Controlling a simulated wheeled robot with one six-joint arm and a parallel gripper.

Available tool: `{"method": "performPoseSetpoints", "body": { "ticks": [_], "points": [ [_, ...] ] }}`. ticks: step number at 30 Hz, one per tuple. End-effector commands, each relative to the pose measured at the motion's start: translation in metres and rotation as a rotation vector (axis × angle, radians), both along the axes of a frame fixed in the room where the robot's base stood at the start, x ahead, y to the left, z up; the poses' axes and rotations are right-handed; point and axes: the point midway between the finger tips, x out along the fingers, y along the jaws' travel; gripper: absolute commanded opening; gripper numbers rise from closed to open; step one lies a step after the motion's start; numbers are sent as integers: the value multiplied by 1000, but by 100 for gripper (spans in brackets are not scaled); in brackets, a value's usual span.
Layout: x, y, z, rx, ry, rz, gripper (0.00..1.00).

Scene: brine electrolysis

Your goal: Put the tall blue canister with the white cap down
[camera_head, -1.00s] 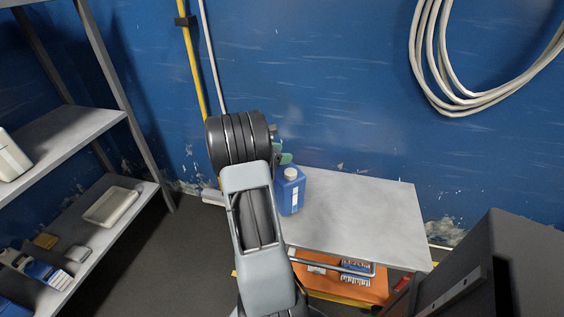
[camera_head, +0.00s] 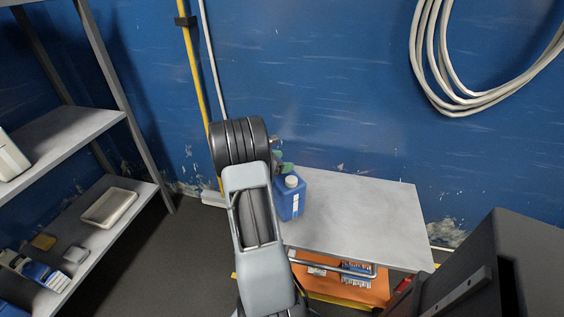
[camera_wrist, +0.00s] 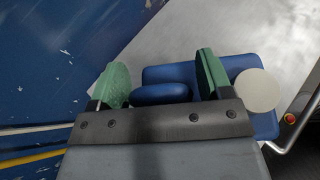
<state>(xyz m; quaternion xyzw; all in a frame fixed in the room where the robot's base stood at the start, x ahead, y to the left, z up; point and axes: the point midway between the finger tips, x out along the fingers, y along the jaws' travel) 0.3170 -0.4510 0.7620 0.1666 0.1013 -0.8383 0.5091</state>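The blue canister (camera_head: 289,203) with a white cap (camera_head: 291,181) and a white label is at the left end of the grey table top, upright in the head view. My gripper (camera_wrist: 162,80) is at its top, its two green fingers on either side of the canister's blue handle (camera_wrist: 160,94). The fingers stand wide apart but close to the handle ends, and the canister has moved along with my arm. The cap shows right of the right finger in the wrist view (camera_wrist: 257,91). My arm partly hides the gripper in the head view. I cannot tell whether the canister's base touches the table.
The table top (camera_head: 365,215) is clear to the right of the canister. An orange lower shelf (camera_head: 345,290) holds small boxes. Grey shelving (camera_head: 70,140) stands left, a dark cabinet (camera_head: 500,265) at the lower right. The blue wall with pipes is close behind.

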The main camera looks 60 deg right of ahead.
Motion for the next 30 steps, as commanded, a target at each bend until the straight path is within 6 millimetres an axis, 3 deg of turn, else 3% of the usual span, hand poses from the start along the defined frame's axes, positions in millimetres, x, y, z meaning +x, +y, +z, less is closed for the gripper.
{"method": "performPoseSetpoints", "body": {
  "ticks": [4, 14, 30],
  "points": [
    [0, 0, 0, 0, 0, 0, 85],
    [2, 4, 6, 0, 0, 1, 85],
    [42, 81, 42, -1, -1, 3, 85]
  ]
}}
